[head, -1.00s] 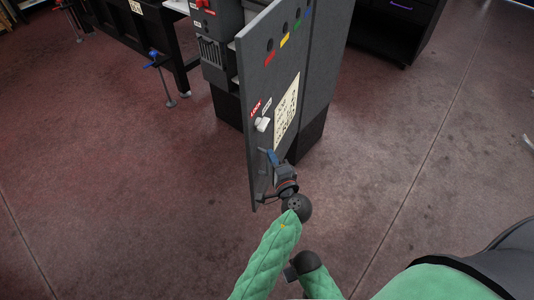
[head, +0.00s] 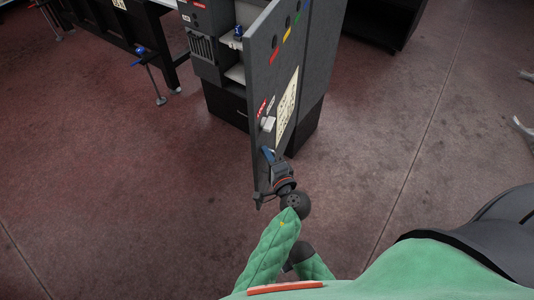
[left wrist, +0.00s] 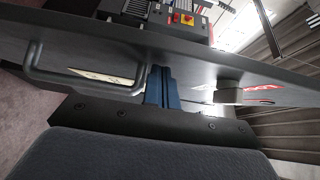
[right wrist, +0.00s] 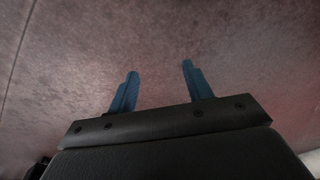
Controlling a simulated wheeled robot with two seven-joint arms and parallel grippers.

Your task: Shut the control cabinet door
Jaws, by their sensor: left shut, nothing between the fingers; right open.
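The grey control cabinet door (head: 262,95) stands ajar in the head view, with coloured marks near its top, a pale label and a light lock knob (head: 268,124). The cabinet (head: 229,104) is behind it, its shelves visible left of the door edge. My left gripper (head: 267,155) is shut and empty at the lower part of the door's outer face. In the left wrist view its blue fingers (left wrist: 162,85) are close to the door, between a bar handle (left wrist: 85,82) and the knob (left wrist: 229,92); contact is unclear. My right gripper (right wrist: 160,68) is open and empty above the floor.
A dark workbench (head: 118,30) with a blue-handled clamp (head: 146,62) stands at the upper left. A black cabinet (head: 382,20) stands at the upper right.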

